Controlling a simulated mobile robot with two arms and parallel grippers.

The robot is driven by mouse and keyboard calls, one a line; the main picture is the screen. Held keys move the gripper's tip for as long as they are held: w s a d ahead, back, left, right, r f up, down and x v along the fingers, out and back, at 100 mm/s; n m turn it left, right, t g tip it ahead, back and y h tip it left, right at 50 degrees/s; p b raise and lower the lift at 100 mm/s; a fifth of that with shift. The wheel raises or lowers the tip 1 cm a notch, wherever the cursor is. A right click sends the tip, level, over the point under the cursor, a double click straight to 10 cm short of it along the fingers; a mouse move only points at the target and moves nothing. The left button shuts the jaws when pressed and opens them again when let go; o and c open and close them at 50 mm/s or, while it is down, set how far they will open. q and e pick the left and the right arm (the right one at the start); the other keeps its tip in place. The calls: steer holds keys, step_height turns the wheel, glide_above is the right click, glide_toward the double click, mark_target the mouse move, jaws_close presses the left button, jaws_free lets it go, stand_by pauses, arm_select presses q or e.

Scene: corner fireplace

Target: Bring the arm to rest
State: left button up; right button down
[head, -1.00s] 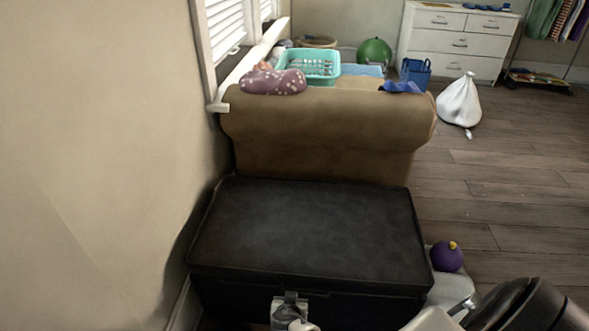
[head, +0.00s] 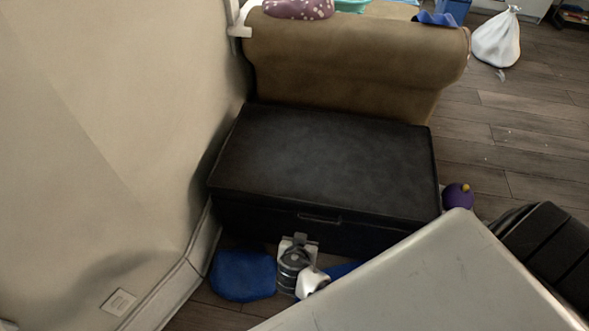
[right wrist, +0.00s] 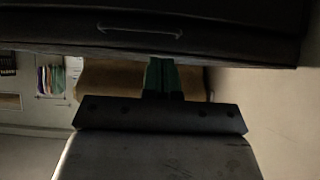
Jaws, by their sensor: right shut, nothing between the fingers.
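In the right wrist view, which is upside down, my right gripper (right wrist: 161,76) is shut and empty. Its narrow greenish fingers point forward from a dark mount, with the black storage ottoman (right wrist: 235,35) and its handle at the top of the picture. In the head view a wide grey link of mine crosses the lower right. A grey and white mechanical part shows in front of the ottoman (head: 320,160); I cannot tell whether it is mine, and I cannot make out right fingertips in this view. My left gripper is not in view.
A brown sofa (head: 350,60) stands behind the ottoman, with the wall close on the left. A blue flat thing (head: 243,276) lies low in front. A purple ball-like thing (head: 458,196) is right of the ottoman. A white bag (head: 497,40) stands on open wooden floor at the right.

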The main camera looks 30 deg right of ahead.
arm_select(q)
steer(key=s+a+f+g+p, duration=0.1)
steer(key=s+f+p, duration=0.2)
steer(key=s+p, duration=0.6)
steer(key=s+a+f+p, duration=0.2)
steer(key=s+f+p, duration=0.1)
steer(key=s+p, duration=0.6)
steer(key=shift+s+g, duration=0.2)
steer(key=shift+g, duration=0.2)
arm_select(e)
steer(key=s+f+n+g+y, duration=0.1)
steer(key=s+n+g+y, duration=0.1)
steer(key=s, duration=0.8)
steer(key=s+d+f+n+g+y, duration=0.1)
steer(key=s+n, duration=0.4)
steer(key=s, duration=0.6)
steer(key=s+d+f+n+g+y, duration=0.1)
steer(key=s+f+n+g+y, duration=0.2)
steer(key=s, duration=0.7)
steer(key=shift+s+f+g+y, duration=0.2)
steer(key=shift+s+g+y, duration=0.1)
steer(key=shift+s+g, duration=0.1)
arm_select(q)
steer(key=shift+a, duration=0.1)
